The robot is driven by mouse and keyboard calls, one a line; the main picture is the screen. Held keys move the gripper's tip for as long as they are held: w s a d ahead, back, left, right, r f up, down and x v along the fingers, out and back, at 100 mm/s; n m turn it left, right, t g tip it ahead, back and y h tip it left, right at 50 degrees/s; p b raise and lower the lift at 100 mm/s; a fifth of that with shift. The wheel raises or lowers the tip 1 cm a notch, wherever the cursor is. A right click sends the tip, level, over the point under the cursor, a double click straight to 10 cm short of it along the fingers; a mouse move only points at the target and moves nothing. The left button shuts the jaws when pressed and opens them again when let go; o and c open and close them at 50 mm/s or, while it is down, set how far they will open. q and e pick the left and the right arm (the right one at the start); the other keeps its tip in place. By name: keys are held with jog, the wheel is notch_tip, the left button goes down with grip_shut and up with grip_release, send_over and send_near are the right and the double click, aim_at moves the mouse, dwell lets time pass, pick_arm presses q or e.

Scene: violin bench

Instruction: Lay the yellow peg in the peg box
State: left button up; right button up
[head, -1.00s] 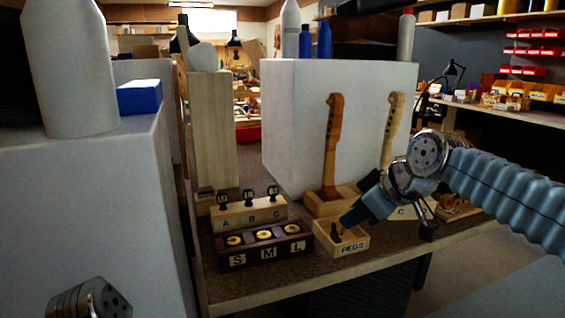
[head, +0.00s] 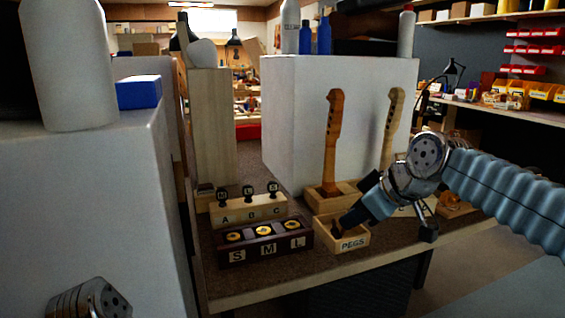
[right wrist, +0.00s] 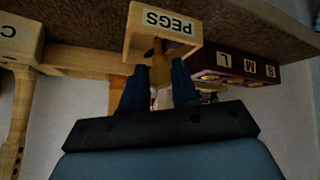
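The peg box (head: 355,243) is a small open wooden box labelled PEGS near the bench's front edge. In the right wrist view it shows upside down (right wrist: 190,28). My right gripper (head: 344,224) is at the mouth of the box, angled down into it from the right. In the right wrist view a yellowish-tan piece, which looks like the yellow peg (right wrist: 160,72), fills the gap between my dark fingers. Its far end is close to the box opening. A dark brown shape shows in the box, partly hidden by the fingers. My left gripper is not in view.
A dark S-M-L tray (head: 265,248) with yellow discs stands just left of the peg box. An A-B-C stamp block (head: 248,211) is behind it. A brown violin neck (head: 333,140) stands in a wooden base directly behind the box, with a paler neck (head: 393,125) to its right.

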jog(key=o, duration=0.4)
